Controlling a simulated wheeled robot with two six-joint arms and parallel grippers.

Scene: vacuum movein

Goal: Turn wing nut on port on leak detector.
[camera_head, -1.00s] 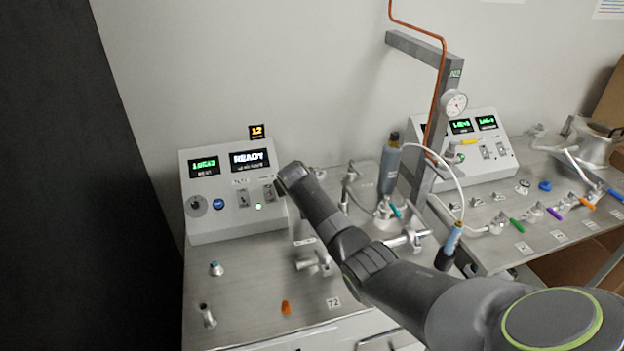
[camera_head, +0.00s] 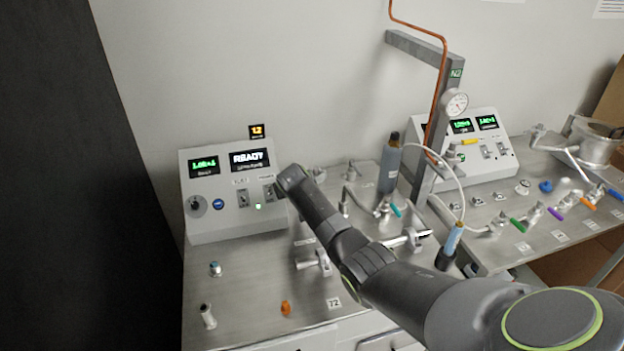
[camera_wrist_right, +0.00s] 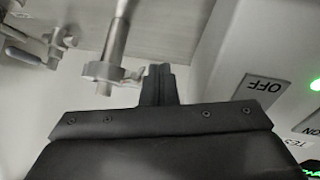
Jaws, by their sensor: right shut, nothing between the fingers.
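The leak detector (camera_head: 220,163) stands at the left of the head view, its screen reading READY. A grey metal port fitting (camera_head: 312,262) is on the bench in front of it. My right arm reaches in from the lower right, and its wrist end hides the gripper in the head view. In the right wrist view my right gripper (camera_wrist_right: 158,84) is shut and empty. A metal clamp with a small wing-like part (camera_wrist_right: 108,73), on a pipe (camera_wrist_right: 117,35), is just left of the fingertips. Whether they touch is unclear. My left gripper is not in view.
A grey post (camera_head: 436,130) with a gauge (camera_head: 456,103) rises behind my arm.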

